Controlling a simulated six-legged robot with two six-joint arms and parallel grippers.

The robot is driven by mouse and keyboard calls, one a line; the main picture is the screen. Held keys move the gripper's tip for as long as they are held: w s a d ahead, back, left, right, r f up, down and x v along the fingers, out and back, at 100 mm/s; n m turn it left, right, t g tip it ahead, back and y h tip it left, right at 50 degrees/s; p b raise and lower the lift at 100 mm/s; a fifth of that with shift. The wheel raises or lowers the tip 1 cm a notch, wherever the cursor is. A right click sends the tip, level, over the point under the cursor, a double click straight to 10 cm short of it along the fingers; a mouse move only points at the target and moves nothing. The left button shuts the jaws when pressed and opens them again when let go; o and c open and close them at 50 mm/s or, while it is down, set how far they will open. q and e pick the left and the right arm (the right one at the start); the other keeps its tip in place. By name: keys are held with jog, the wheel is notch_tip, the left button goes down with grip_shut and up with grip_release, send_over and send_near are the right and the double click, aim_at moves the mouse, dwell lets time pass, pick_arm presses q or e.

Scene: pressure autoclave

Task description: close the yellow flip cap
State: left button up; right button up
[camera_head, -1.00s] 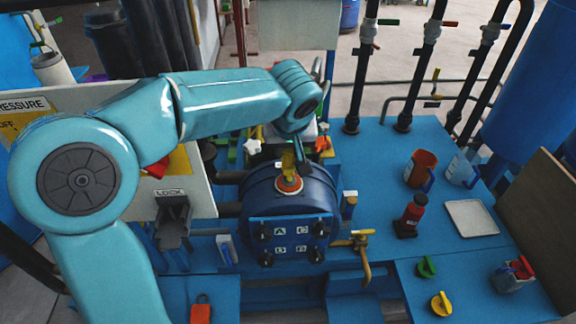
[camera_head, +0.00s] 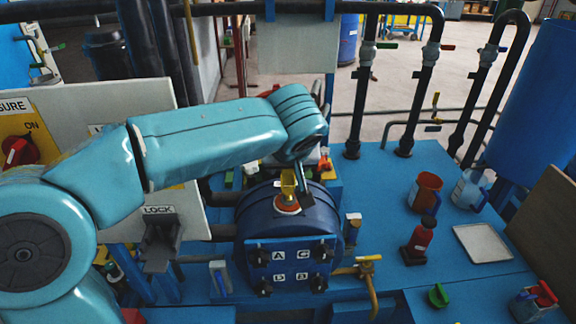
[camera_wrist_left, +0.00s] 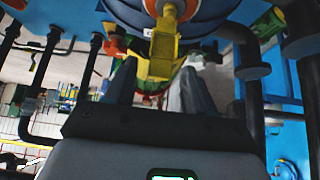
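The yellow flip cap (camera_head: 288,182) stands raised above an orange-red ring (camera_head: 287,205) on top of the dark blue vessel (camera_head: 325,222). In the left wrist view the cap (camera_wrist_left: 162,48) shows near the top middle, just past my fingertips. My left gripper (camera_wrist_left: 157,80) is open, its two grey fingers spread apart. In the head view one dark finger of the left gripper (camera_head: 304,187) hangs just right of the cap. I cannot tell whether it touches the cap. My right gripper is not in view.
A panel with a LOCK lever (camera_head: 160,235) stands left of the vessel. A brass tap (camera_head: 368,275) sits at the vessel's lower right. A red bottle (camera_head: 420,240), an orange cup (camera_head: 427,192) and a white tray (camera_head: 482,243) stand on the blue bench to the right.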

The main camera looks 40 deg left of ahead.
pick_arm(q)
jog(key=shift+f, duration=0.1)
jog(key=p+v, duration=0.2)
jog(key=v, duration=1.4)
jog(key=shift+d, duration=0.1)
